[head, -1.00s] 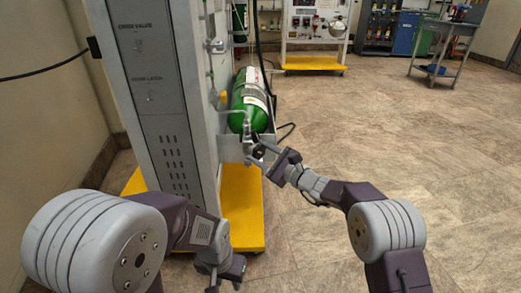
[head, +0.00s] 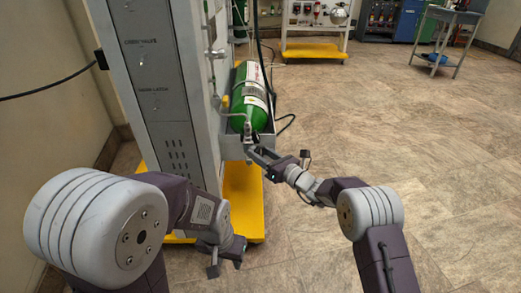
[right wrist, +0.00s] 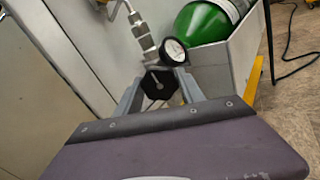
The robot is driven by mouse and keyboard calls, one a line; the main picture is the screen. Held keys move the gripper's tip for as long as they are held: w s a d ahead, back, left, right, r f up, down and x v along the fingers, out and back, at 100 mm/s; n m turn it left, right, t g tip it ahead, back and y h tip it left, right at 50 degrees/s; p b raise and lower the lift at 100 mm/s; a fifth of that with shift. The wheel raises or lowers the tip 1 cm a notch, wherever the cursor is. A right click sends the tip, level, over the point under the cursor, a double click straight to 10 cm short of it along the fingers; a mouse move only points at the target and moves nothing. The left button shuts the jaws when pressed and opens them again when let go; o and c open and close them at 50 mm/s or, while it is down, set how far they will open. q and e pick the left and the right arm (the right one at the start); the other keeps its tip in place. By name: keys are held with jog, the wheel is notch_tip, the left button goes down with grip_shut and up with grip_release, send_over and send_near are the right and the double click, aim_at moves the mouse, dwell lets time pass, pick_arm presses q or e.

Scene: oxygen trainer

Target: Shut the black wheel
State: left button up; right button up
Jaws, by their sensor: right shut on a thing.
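The black wheel (right wrist: 158,84) sits below a round white-faced gauge (right wrist: 173,50) and metal fittings (right wrist: 141,30) in the right wrist view. My right gripper (right wrist: 160,92) has one finger on each side of the wheel and is shut on it. In the head view, my right gripper (head: 252,150) is at the near end of the green cylinder (head: 249,97), where it hides the wheel. My left gripper (head: 226,256) is low, near the yellow base and away from the wheel. Its fingers are too unclear to tell whether it is open.
A tall grey cabinet (head: 158,75) stands left of the cylinder on a yellow base (head: 243,205). A grey tray (head: 233,147) holds the cylinder. A dark cable (head: 285,123) lies beside it.

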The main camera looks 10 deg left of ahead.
jog(key=shift+f+m+p, duration=0.15)
jog(key=shift+m+p, duration=0.15)
jog(key=shift+m, duration=0.2)
jog(key=o, duration=1.4)
jog(key=shift+c, duration=0.2)
jog(key=shift+s+d+r, duration=0.1)
jog(key=shift+d+r, duration=0.05)
jog(key=shift+r, duration=0.05)
jog(key=p+v, duration=0.5)
jog(key=v, duration=0.3)
jog(key=shift+s+d+f, duration=0.15)
jog(key=shift+s+d, duration=0.05)
jog(key=shift+d, duration=0.1)
